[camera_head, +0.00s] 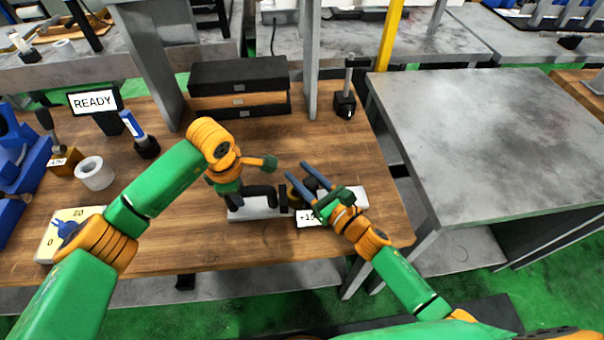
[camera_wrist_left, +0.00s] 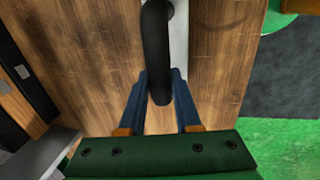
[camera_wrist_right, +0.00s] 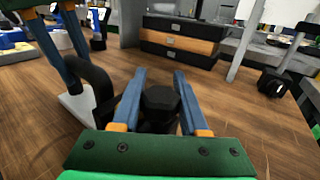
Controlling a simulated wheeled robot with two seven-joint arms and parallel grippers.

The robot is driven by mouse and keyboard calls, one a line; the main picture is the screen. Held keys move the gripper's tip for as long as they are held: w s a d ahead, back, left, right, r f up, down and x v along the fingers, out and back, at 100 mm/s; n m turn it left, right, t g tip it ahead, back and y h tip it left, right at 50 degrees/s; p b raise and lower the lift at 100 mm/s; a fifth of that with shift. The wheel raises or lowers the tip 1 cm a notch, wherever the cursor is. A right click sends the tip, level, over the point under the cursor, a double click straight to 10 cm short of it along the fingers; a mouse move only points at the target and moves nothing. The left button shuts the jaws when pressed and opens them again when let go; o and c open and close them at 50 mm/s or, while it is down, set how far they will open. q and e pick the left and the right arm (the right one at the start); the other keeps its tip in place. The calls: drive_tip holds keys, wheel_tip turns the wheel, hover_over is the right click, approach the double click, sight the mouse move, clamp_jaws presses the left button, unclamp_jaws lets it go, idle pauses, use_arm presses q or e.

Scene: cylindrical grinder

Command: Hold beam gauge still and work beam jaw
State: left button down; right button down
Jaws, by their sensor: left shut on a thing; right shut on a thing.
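The beam gauge lies on the wooden bench with a pale beam (camera_head: 262,212) and a black curved handle (camera_head: 258,192). My left gripper (camera_head: 235,192) is shut on that handle; the handle (camera_wrist_left: 156,45) passes between its blue fingers in the left wrist view. My right gripper (camera_head: 297,174) is shut at the gauge's jaw end, its blue fingers either side of a black knob (camera_wrist_right: 160,100) in the right wrist view. A small readout (camera_head: 306,218) beside the jaw is partly hidden by the right gripper; it begins with "+1". The jaw itself is mostly hidden.
A stack of dark drawers (camera_head: 238,88) and a black stand (camera_head: 345,103) are behind. The bench's right front is bare wood; a grey table (camera_head: 490,140) stands right.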

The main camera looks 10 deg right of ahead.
use_arm(q)
drive_tip(key=shift+a, duration=0.1)
use_arm(e)
drive_tip(key=d, duration=0.8)
drive_tip(key=shift+d, duration=0.1)
drive_tip(key=shift+c, duration=2.2)
unclamp_jaws()
drive_tip(key=shift+s, duration=0.15)
drive_tip(key=v, duration=1.1)
drive_tip(key=shift+s+d, duration=0.2)
drive_tip(key=shift+s, duration=0.15)
